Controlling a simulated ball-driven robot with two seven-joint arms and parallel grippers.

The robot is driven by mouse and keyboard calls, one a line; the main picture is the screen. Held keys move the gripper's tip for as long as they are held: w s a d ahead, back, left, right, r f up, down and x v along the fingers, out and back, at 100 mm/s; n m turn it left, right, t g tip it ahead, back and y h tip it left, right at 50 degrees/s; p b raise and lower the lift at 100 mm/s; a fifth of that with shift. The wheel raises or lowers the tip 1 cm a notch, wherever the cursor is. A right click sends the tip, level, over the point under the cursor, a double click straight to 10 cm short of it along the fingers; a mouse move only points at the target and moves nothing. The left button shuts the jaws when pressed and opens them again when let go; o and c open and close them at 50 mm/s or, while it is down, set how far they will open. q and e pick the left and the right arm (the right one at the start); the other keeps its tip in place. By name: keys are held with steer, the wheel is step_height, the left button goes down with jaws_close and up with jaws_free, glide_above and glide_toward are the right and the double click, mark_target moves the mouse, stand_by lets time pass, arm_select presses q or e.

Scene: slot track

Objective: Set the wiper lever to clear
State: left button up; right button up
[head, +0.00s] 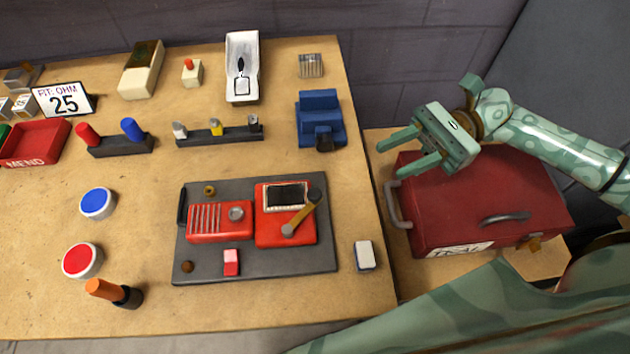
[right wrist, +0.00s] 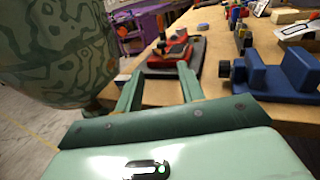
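The wiper lever (head: 301,213) is a brass-coloured bar on the right red block (head: 268,233) of a device on a dark grey board (head: 255,262). It slants from a round end at lower left to a dark end at upper right, beside a dark framed window (head: 285,196). No "clear" marking is readable. My right gripper (head: 399,154) is open and empty, right of the table edge and above the red toolbox, apart from the lever. In the right wrist view its fingers (right wrist: 158,85) are spread, with the red device (right wrist: 170,58) beyond. My left gripper is out of view.
A blue vise-like block (head: 320,118) stands behind the board, and a white eraser-like block (head: 365,255) lies right of it. The red toolbox (head: 480,200) sits beside the table. Blue (head: 97,203) and red (head: 82,260) round buttons are at left.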

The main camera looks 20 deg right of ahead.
mark_target(314, 193)
steer(key=a, duration=1)
steer(key=s+a, duration=0.1)
steer(key=a, duration=0.4)
steer(key=shift+f, duration=0.1)
jaws_close()
steer(key=shift+p, duration=0.3)
